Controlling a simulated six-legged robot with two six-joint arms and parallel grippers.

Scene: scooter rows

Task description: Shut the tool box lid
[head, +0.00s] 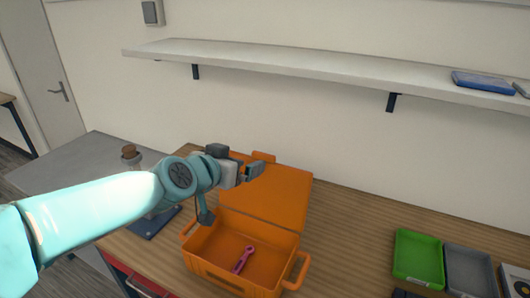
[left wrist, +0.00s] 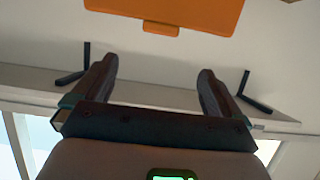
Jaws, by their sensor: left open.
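The orange tool box (head: 222,272) stands on the wooden bench with its lid (head: 275,190) raised at the back. A pink tool (head: 243,259) lies inside it. In the head view my left gripper (head: 256,170) is in front of the upper left part of the lid, above the box's opening; the gap to the lid cannot be told. In the left wrist view the gripper (left wrist: 158,85) has its two fingers wide apart with nothing between them, and the lid's edge with its latch tab (left wrist: 161,28) shows at the top. My right gripper is not in view.
A green tray (head: 418,258) and a grey tray (head: 469,270) sit at the right of the bench (head: 345,235). A shelf (head: 300,65) runs along the wall above, with a blue case (head: 484,81) on it.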

